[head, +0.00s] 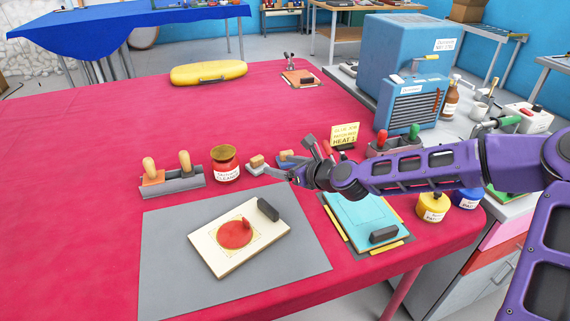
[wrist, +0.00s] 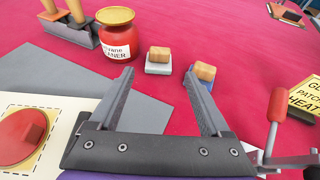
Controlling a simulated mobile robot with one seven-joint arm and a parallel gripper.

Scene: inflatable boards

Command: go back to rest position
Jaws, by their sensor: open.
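My gripper (head: 298,160) is open and empty above the red table (head: 90,140), and the purple arm reaches in from the right. In the wrist view, nothing lies between the fingers of my gripper (wrist: 160,78). Beyond the fingertips are a small pad with a wooden top and pale base (wrist: 158,60) and a similar blue-based one (wrist: 203,76). The right finger partly overlaps the blue one. A cream board (head: 217,251) with a round red patch (head: 233,236) and a dark block (head: 268,209) lies on a grey mat (head: 165,270).
A red cleaner jar (head: 224,163) and a tool holder (head: 172,184) stand left of my gripper. A yellow sign (head: 344,134) stands close behind it. Yellow (head: 432,207) and blue pots stand near the arm. A blue machine (head: 402,75) is at the back right. The table's left is clear.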

